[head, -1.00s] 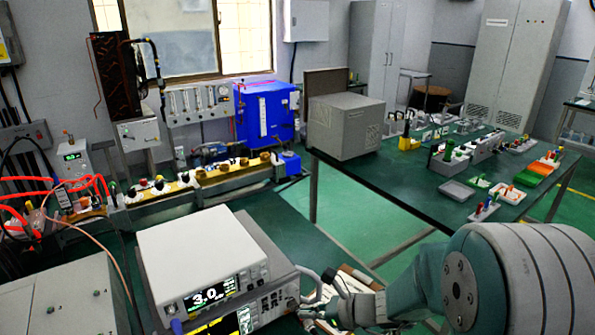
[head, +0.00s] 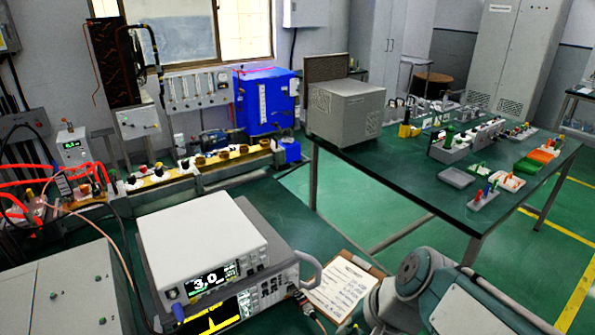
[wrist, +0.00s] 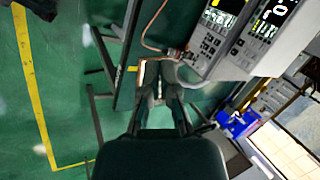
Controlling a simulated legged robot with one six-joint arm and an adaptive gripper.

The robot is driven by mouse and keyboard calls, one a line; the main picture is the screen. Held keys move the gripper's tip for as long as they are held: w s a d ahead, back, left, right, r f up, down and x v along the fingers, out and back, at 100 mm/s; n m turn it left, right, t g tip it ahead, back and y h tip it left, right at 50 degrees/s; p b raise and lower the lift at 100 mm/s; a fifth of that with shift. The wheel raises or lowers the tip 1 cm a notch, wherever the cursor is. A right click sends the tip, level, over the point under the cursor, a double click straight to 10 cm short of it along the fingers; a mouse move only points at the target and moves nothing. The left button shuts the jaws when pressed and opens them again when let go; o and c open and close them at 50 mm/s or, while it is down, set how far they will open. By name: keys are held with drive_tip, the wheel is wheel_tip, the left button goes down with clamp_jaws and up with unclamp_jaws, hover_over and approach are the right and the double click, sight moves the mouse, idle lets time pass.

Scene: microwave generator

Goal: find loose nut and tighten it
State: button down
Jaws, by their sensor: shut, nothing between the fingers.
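I cannot make out a loose nut in either view. Several brass-coloured round fittings (head: 223,154) sit in a row on the long yellow-topped bench assembly (head: 158,178) at the left; whether any is a nut or is loose is too small to tell. My gripper (wrist: 161,94) shows in the wrist view, with its two dark fingers pointing away from the camera. It is shut and empty, in front of a clipboard and the stacked instruments. In the head view my arm is at the bottom right and its gripper end is not clear.
Two stacked instruments (head: 203,246), the upper reading 3.0, stand on the near green bench. A clipboard with paper (head: 343,287) lies beside them. A blue box (head: 265,102) stands behind the assembly. Red cables (head: 28,180) run at left. A second bench (head: 400,183) carries a grey box and small parts.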

drive_tip(key=s+d+r+n+h, duration=0.1)
drive_tip(key=s+d+n, duration=0.1)
drive_tip(key=m+t+y, duration=0.6)
drive_tip(key=m, duration=2.3)
approach(293, 285)
drive_tip(key=shift+s+a+f, duration=0.15)
drive_tip(key=shift+s+f, duration=0.2)
drive_tip(key=shift+f, duration=0.15)
drive_tip(key=shift+s+a+f, duration=0.1)
drive_tip(key=shift+s+f, duration=0.2)
drive_tip(key=shift+f, duration=0.25)
drive_tip(key=shift+w+f, duration=0.1)
drive_tip(key=shift+w, duration=0.05)
drive_tip(key=shift+w+a, duration=0.65)
drive_tip(key=shift+w, duration=0.25)
drive_tip(key=shift+w+a, duration=0.65)
drive_tip(key=shift+w, duration=0.3)
drive_tip(key=shift+w+a, duration=0.65)
drive_tip(key=shift+w, duration=0.25)
drive_tip(key=shift+s+a+f, duration=0.1)
drive_tip(key=shift+a+f, duration=0.05)
drive_tip(key=shift+f, duration=0.15)
